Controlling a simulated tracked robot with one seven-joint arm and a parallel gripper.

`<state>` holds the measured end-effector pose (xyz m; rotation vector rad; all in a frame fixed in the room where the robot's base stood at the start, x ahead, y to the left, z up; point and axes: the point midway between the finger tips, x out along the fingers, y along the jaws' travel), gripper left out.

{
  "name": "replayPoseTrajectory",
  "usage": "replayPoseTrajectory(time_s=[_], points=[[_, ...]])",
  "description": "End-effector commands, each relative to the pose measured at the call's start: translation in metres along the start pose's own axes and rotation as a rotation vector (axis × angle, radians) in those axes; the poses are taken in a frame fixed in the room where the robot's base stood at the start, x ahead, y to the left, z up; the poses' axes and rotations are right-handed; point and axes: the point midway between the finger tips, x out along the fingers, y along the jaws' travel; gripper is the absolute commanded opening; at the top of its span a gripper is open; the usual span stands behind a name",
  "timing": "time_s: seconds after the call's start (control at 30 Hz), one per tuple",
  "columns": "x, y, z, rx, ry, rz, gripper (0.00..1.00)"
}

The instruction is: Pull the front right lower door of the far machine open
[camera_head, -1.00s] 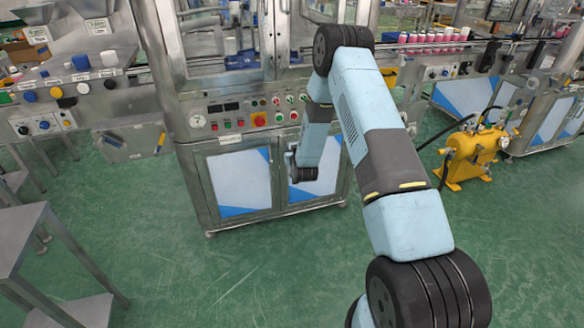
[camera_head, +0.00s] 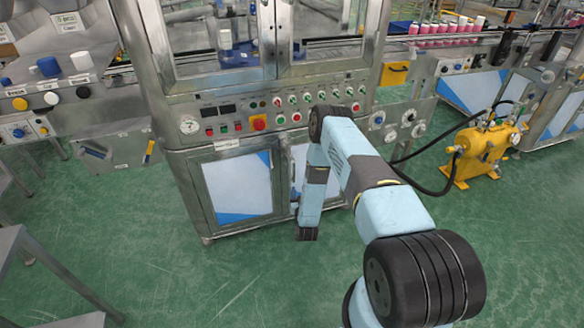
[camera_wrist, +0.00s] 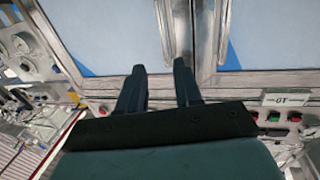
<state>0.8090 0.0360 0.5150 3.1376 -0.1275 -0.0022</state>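The far machine (camera_head: 262,140) stands at the middle of the head view, with two lower front doors. Its right lower door (camera_head: 337,188) looks shut and is partly hidden by my arm. In the wrist view, which looks turned over, this door (camera_wrist: 95,35) is the left panel. A metal handle bar (camera_wrist: 165,25) runs along its inner edge, beside the other door's bar (camera_wrist: 208,35). My gripper (camera_wrist: 159,70) is open, its two dark fingers apart. In the picture the handle's end lies between the fingertips; I cannot tell whether they touch it. The head view hides my fingers.
The left lower door (camera_head: 238,186) is shut. A control panel with buttons (camera_head: 258,122) lies above the doors. A yellow tank (camera_head: 483,150) with a black hose stands at right. A grey table (camera_head: 40,270) stands at left. Green floor before the doors is clear.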

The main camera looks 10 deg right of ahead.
Motion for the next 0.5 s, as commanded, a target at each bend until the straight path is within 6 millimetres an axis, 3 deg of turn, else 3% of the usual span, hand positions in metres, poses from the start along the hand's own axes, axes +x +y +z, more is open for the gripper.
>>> replayPoseTrajectory(time_s=[0.17, 0.5], points=[[0.012, -0.006, 0.0, 0.0, 0.003, -0.009, 0.34], [0.07, -0.008, 0.0, 0.0, 0.003, -0.011, 0.34]])
